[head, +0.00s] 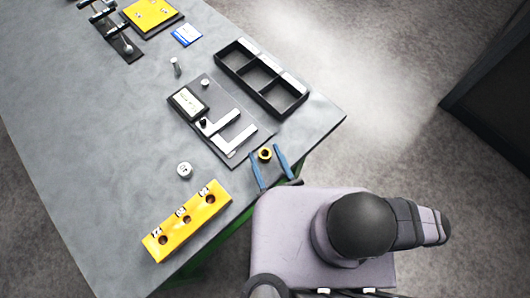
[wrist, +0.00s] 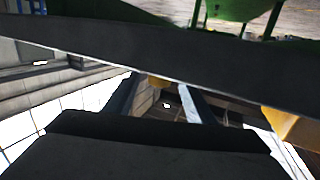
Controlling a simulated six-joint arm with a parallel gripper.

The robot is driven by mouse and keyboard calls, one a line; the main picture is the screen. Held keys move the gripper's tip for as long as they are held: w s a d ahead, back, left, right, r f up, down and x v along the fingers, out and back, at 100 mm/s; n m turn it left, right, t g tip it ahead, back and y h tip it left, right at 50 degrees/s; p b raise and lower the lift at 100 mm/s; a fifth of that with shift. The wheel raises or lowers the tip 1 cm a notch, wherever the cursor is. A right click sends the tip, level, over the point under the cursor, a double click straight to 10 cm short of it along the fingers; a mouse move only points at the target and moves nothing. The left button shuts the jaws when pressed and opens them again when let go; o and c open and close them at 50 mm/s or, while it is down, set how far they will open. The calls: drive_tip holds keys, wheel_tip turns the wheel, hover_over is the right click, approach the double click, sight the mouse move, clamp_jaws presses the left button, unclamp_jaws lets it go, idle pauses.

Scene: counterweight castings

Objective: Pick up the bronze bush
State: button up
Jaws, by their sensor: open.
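The bronze bush (head: 265,154) is a small gold ring with a dark hole, near the front edge of the grey table. My gripper (head: 264,158) has its two blue fingers spread wide, one to each side of the bush, with a gap visible on both sides. The jaws are open and hold nothing. In the wrist view a small yellowish piece (wrist: 158,81), probably the bush, shows between the fingers, partly cut off by a dark edge. I cannot tell the fingertips' height over the table.
A yellow block with holes (head: 187,222) lies left of my gripper, a small round casting (head: 184,169) behind it. A grey plate with L-shaped pieces (head: 240,146) lies close behind the bush. A black compartment tray (head: 279,104) stands farther back. The table's middle left is clear.

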sight(265, 153)
drive_tip(key=shift+w+a+p, duration=0.15)
drive_tip(key=shift+w+p, duration=0.15)
drive_tip(key=shift+w, duration=0.35)
drive_tip(key=shift+w, duration=0.1)
drive_tip(key=c, duration=1.2)
wheel_tip(265, 153, up, 8)
drive_tip(key=p, duration=0.2)
drive_tip(key=shift+r+p, duration=0.1)
drive_tip(key=shift+p, duration=0.2)
drive_tip(key=shift+r+p, duration=0.9)
